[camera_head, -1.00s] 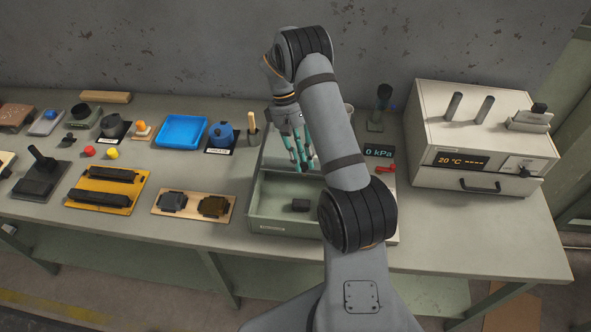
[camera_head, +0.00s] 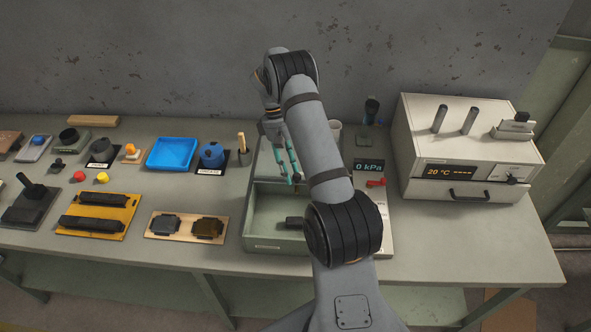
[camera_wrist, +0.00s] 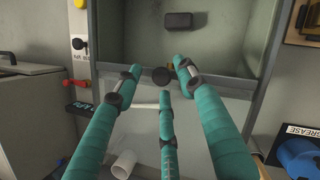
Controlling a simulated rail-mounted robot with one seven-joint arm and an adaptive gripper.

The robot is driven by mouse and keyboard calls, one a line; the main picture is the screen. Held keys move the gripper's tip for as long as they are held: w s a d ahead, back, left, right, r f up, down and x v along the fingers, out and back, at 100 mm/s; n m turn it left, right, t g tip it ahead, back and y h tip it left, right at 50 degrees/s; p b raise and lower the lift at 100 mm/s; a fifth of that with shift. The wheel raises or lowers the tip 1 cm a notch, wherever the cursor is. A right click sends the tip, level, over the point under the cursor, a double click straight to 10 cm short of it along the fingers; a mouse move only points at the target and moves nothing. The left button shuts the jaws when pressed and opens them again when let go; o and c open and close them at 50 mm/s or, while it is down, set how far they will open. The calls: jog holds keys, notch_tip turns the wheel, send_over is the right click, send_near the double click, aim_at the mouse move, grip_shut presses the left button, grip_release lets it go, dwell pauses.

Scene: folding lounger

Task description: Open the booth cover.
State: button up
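The booth is a grey-green box (camera_head: 274,244) at the middle of the bench. Its front part is an open cavity; a pale, see-through-looking cover (camera_wrist: 205,110) lies over its rear part, with a dark bar at its edge. A round black knob (camera_wrist: 162,76) sits at that edge in the wrist view. My gripper (camera_head: 297,182) has three teal fingers pointing down over the cover. In the wrist view the fingertips (camera_wrist: 158,79) are spread around the knob, with visible gaps. The gripper looks open and empty. My arm hides the booth's right part in the head view.
A dark block (camera_wrist: 178,20) lies inside the cavity. A red lever (camera_head: 376,183) and a 0 kPa display (camera_head: 368,165) stand at the booth's right. A white oven (camera_head: 460,150) is further right. A blue pot (camera_head: 212,155) and blue tray (camera_head: 172,153) are left.

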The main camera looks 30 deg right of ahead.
jog(key=v, duration=1.2)
dwell(0.5)
jog(key=x, duration=1.1)
jog(key=shift+s+f, duration=0.2)
jog(key=shift+f, duration=0.1)
jog(key=shift+s+f, duration=0.1)
jog(key=shift+f, duration=0.15)
jog(key=shift+s+a+r, duration=0.1)
jog(key=shift+s+a, duration=0.05)
jog(key=shift+s, duration=0.05)
